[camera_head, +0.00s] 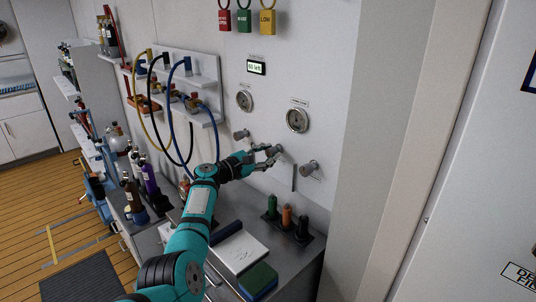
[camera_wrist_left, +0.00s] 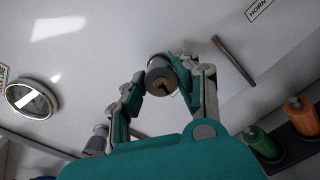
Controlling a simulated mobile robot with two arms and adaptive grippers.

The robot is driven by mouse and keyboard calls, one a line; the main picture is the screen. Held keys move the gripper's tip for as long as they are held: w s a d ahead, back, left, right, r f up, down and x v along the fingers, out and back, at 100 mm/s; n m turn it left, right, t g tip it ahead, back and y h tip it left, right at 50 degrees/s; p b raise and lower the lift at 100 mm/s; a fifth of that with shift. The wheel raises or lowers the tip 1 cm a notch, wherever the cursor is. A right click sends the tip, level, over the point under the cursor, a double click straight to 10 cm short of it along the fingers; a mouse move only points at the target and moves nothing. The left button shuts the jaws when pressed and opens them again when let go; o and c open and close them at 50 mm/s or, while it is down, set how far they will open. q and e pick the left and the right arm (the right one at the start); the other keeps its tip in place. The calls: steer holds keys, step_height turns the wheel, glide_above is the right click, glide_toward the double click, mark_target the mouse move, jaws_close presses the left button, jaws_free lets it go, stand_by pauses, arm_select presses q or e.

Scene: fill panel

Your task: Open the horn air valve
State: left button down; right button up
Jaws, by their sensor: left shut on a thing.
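My left gripper (camera_head: 268,153) reaches the white wall panel from the left and is shut on the middle one of three grey valve knobs. Another grey knob (camera_head: 309,168) on the right and one (camera_head: 241,134) on the left are free. A label reading HORN (camera_wrist_left: 258,9) shows at the upper right of the left wrist view; which knob it names is unclear. My right gripper is not in view.
Two round gauges (camera_head: 297,120) sit above the knobs.

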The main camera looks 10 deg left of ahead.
arm_select(q)
steer(key=c, duration=1)
jaws_free()
steer(key=shift+s+f, duration=0.1)
steer(key=shift+f, duration=0.2)
steer(key=shift+o, duration=0.2)
steer(key=shift+r, duration=0.15)
steer(key=v, duration=1.2)
steer(key=shift+a, duration=0.1)
